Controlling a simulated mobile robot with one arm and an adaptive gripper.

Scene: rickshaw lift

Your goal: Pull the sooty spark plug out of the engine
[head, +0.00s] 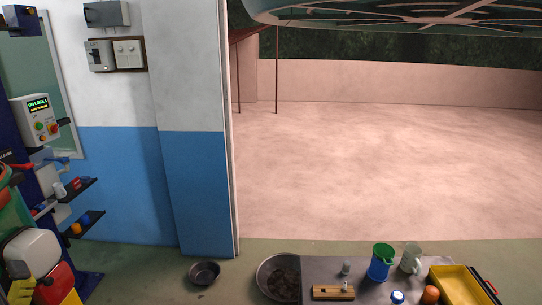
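I cannot make out the engine or a sooty spark plug in the head view. A wooden block (325,293) lies on the grey bench (318,268) at the bottom, with a dark hole and a small pale upright piece (344,285) at its right part. The piece may be a spark plug, but it is too small to tell. Another small whitish cylinder (346,268) stands behind the block. The underside of a teal vehicle part (400,17) with reddish struts hangs at the top right. My gripper is not in view.
The bench also bears a blue jug (380,266) with a green rim, a pale mug (411,260), an orange item (430,295) and a yellow tray (452,274). A metal basin (277,264) is left of it; a dark bowl (204,273) lies on the floor. A lit control box (38,119) stands left.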

